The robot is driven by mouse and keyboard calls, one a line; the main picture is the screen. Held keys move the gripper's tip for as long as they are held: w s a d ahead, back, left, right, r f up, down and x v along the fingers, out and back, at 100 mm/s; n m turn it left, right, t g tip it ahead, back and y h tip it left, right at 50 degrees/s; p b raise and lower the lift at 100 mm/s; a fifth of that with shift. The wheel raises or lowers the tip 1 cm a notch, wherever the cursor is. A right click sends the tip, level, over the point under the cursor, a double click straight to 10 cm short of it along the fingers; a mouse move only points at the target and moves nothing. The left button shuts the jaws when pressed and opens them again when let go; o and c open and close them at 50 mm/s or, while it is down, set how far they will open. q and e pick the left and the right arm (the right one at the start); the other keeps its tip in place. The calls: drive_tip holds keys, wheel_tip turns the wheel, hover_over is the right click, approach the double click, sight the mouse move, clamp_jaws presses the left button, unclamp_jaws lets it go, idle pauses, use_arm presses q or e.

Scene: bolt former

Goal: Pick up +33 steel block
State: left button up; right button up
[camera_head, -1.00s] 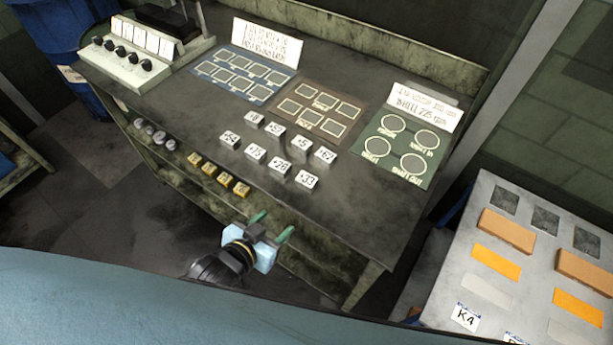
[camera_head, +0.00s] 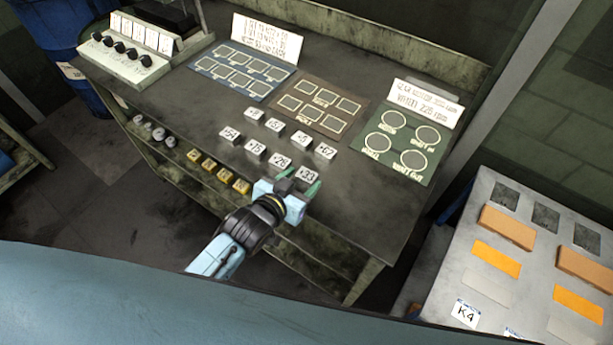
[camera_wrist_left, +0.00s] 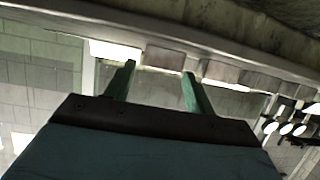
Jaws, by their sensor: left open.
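The +33 steel block (camera_head: 307,175) is a small pale block with a dark label on its top. It sits at the front right of the group of numbered blocks on the dark workbench (camera_head: 365,215). My left gripper (camera_head: 299,182), with green fingers, is open at the bench's front edge. Its fingertips reach up to the +33 block in the head view and partly cover it; I cannot tell whether the block is between them. In the left wrist view the open fingers (camera_wrist_left: 160,72) show, but I cannot make out the block's label. My right gripper is not in view.
The +26 block (camera_head: 280,162) stands close to the left of +33, and the +62 block (camera_head: 325,151) behind it. Yellow blocks (camera_head: 225,176) lie on the shelf below. A green panel (camera_head: 402,145) with circles lies behind right. The bench to the right is clear.

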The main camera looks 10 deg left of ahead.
sight(307, 174)
use_arm(q)
drive_tip(key=x, duration=0.3)
drive_tip(key=shift+w+f, duration=0.15)
drive_tip(key=shift+w, duration=0.1)
drive_tip(key=c, duration=1)
drive_tip(key=shift+o, duration=0.2)
